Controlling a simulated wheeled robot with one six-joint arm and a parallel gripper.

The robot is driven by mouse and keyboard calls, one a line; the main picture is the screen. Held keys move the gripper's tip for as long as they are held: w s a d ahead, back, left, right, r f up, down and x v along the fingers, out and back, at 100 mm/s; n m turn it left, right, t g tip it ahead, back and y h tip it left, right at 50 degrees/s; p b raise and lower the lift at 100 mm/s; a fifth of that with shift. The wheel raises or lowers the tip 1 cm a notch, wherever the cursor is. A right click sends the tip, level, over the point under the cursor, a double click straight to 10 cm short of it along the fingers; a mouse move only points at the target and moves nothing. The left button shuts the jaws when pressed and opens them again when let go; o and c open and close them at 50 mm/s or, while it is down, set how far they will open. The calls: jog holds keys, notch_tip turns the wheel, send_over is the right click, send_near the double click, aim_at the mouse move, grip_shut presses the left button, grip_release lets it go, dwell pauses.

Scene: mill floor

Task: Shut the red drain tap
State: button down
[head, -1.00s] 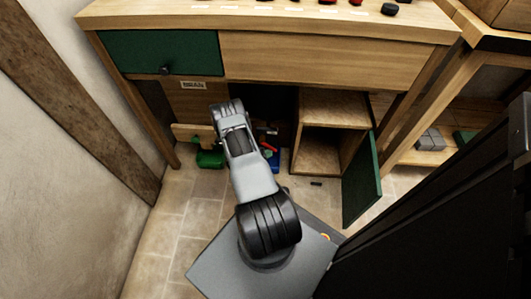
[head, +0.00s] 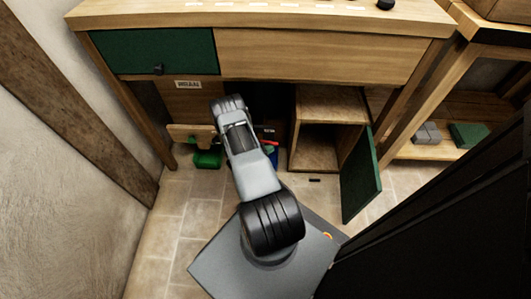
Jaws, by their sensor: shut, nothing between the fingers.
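A small red piece (head: 271,144), which looks like the handle of the drain tap, shows under the bench just right of my arm. A blue thing (head: 273,157) shows just below it. My arm covers much of this spot, so how the handle is turned cannot be made out. My arm reaches forward from my base towards the dark opening under the bench. My gripper is not visible; the arm's far end hides what lies beyond it.
A wooden bench (head: 320,58) with a green drawer front (head: 155,50) spans the view. An open cubby (head: 320,148) with its green door (head: 361,178) swung out stands right of the opening. A green object (head: 207,160) sits left.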

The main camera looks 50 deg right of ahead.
jog(key=a+f+p, duration=0.1)
jog(key=a+f, duration=0.2)
jog(key=a, duration=0.9)
jog(key=shift+w+a+f, duration=0.15)
jog(key=shift+w+a, duration=0.2)
jog(key=shift+w, duration=0.1)
